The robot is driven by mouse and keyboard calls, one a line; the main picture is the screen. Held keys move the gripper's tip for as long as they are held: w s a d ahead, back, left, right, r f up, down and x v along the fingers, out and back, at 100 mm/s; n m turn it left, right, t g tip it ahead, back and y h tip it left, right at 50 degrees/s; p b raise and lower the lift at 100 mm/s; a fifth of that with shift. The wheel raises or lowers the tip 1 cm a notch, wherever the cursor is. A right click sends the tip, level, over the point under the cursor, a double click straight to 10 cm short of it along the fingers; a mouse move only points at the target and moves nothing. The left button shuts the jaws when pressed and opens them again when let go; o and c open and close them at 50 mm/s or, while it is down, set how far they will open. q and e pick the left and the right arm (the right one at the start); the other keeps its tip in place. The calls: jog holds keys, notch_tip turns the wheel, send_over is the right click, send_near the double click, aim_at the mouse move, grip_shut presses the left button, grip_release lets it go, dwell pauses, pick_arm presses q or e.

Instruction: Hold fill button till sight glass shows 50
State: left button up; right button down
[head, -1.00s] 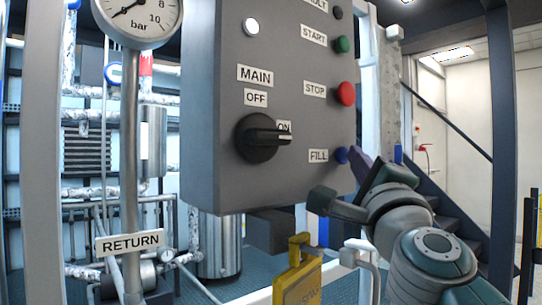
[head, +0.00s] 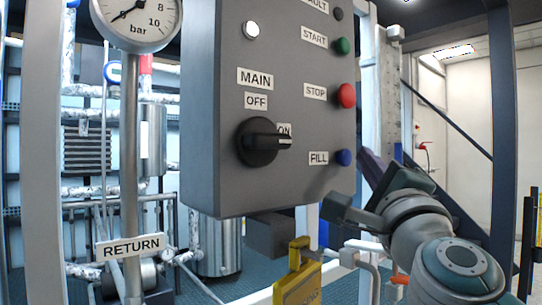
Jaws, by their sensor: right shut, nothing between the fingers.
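The grey control panel (head: 225,110) fills the middle of the head view. The depth of that gap is hard to judge. No sight glass with a readable scale shows in this view. My left gripper is out of view.
A red STOP button (head: 346,95) and green START button (head: 344,46) sit above FILL. The black MAIN switch (head: 258,142) points to ON. A bar gauge (head: 137,18) is at upper left.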

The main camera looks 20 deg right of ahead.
jog(key=s, duration=0.1)
jog(key=s+d+p, duration=0.1)
jog(key=s, duration=0.2)
jog(key=shift+s+d, duration=0.35)
dwell(0.5)
